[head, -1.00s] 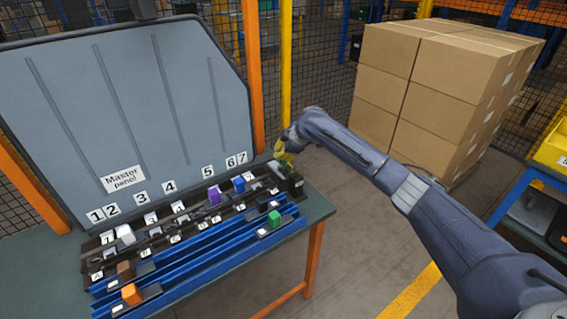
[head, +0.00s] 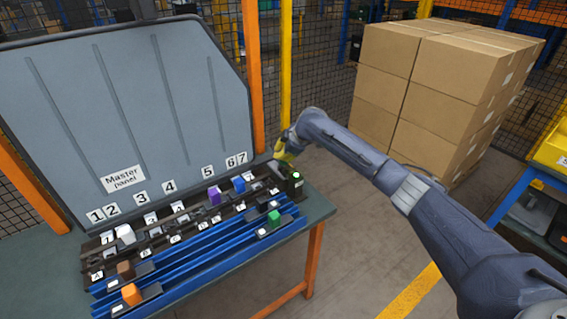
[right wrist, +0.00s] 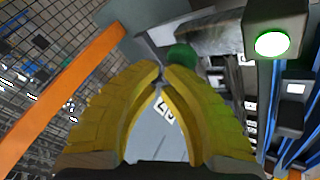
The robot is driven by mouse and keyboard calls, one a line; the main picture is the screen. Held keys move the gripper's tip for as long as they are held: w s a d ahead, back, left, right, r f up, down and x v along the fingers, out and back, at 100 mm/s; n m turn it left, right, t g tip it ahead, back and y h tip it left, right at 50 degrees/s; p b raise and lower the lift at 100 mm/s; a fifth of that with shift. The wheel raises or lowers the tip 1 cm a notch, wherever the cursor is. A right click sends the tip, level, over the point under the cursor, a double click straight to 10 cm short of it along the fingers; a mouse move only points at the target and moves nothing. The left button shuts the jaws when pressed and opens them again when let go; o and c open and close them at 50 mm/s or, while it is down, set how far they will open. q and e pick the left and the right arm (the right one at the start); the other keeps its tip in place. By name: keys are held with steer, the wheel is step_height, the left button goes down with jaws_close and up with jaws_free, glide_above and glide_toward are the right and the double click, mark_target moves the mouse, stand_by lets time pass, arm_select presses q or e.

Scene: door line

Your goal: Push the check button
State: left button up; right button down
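My right gripper (head: 282,152) is at the far right end of the panel's shelf, its yellow fingers pointing down. In the right wrist view the fingers (right wrist: 161,76) have their tips together with nothing between them. A green domed button (right wrist: 182,55) shows just beyond the tips; I cannot tell whether they touch it. In the head view the gripper hides most of the button. A dark box (head: 296,185) with a lit green lamp stands beside the gripper; the lamp (right wrist: 270,43) also glows in the right wrist view. My left gripper is not in view.
The grey master panel board (head: 120,110) stands behind slots holding white, purple and blue blocks. Blue rails (head: 200,262) in front carry brown, orange and green blocks. Stacked cartons (head: 430,90) stand behind my right arm. An orange post (right wrist: 70,85) is left of the gripper.

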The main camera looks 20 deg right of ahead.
steer(key=shift+r, duration=3.35)
